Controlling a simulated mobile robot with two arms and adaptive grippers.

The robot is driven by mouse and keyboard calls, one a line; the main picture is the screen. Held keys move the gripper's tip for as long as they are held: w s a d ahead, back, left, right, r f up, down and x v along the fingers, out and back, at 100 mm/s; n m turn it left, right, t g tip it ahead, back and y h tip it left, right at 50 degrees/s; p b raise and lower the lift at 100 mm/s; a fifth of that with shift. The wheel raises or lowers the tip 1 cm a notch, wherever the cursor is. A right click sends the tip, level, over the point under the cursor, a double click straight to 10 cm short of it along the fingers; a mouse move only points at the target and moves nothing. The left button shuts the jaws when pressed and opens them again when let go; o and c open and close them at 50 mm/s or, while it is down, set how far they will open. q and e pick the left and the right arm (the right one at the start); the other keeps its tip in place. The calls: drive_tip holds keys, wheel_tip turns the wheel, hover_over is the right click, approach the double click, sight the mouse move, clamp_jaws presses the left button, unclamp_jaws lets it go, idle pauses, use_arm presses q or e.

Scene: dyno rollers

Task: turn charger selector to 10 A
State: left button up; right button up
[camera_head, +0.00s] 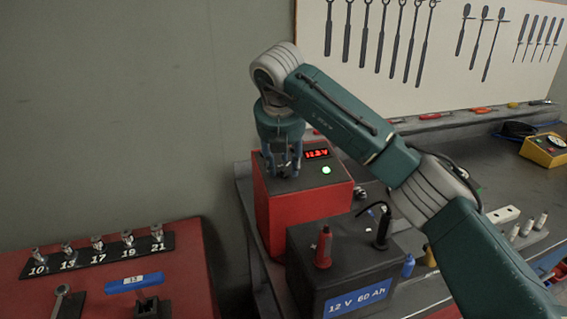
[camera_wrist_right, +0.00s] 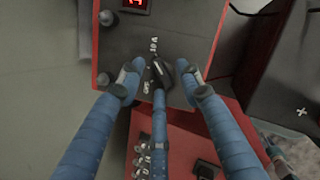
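The charger (camera_head: 310,217) is a red box with a dark top panel, a lit red display (camera_head: 317,154) and a green lit button (camera_head: 326,170). My right gripper (camera_head: 282,168) points down over the left part of that panel and hides the selector in the head view. In the right wrist view the dark selector knob (camera_wrist_right: 163,72) sits between the spread fingers of my right gripper (camera_wrist_right: 160,82), which is open around it. A gap shows on the left side of the knob. White labels (camera_wrist_right: 153,45) lie around it; I cannot read its setting surely. My left gripper is out of view.
A black battery (camera_head: 345,255) with red and black terminal clamps stands right in front of the charger. A red cabinet with numbered sockets (camera_head: 97,243) is at lower left. A yellow meter (camera_head: 545,150) lies at the right on the grey bench.

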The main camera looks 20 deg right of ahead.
drive_tip(key=shift+r, duration=0.1)
drive_tip(key=v, duration=1.2)
